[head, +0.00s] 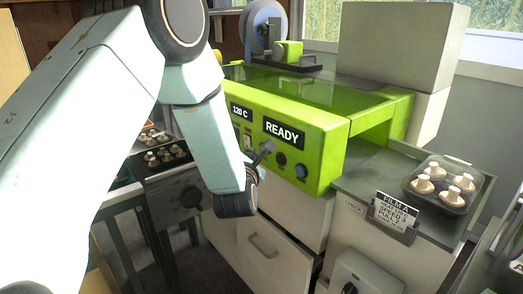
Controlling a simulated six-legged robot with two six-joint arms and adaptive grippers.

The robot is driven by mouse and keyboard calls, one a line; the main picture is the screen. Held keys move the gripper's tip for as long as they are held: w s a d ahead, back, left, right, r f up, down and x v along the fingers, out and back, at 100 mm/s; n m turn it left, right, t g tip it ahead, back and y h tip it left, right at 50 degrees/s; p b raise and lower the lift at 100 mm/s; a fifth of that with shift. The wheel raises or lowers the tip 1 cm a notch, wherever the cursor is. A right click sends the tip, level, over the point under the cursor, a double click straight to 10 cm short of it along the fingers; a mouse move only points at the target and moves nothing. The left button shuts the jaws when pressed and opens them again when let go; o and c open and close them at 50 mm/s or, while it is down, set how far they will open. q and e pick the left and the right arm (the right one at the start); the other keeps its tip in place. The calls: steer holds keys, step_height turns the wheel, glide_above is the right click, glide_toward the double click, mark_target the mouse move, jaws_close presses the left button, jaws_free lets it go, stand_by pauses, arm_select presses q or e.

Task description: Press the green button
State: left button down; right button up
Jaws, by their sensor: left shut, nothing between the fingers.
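The lime-green machine (335,140) stands in the middle, its front panel facing me with a "READY" display (284,133) and a "120 C" display (241,113). Below "READY" are a dark round control (281,158) and a bluish round control (301,171). I cannot make out a separate green button on the panel; part of the panel is hidden behind my gripper. My right gripper is out of view.
A clear-covered tray of mushrooms (446,185) sits on the grey counter at right, behind a "FILM A" sign (393,213). More mushrooms in dark trays (167,156) are at left, past my arm. A film roll (263,27) stands behind the machine.

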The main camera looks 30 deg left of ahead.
arm_select(q)
steer(key=shift+w, duration=0.1)
stand_by(0.3)
steer(key=shift+w+d, duration=0.15)
steer(key=shift+w, duration=0.15)
steer(key=shift+w+d+b, duration=0.2)
steer(key=shift+w+b, duration=0.15)
steer(key=shift+b, duration=0.05)
stand_by(0.7)
steer(key=shift+s+a, duration=0.1)
stand_by(0.3)
steer(key=shift+s+a, duration=0.3)
steer(key=shift+s, duration=0.4)
steer(key=shift+s+a, duration=0.3)
steer(key=shift+s, duration=0.45)
steer(key=shift+s+a, duration=0.35)
steer(key=shift+s, duration=0.45)
steer(key=shift+s+a, duration=0.3)
steer(key=shift+s, duration=0.45)
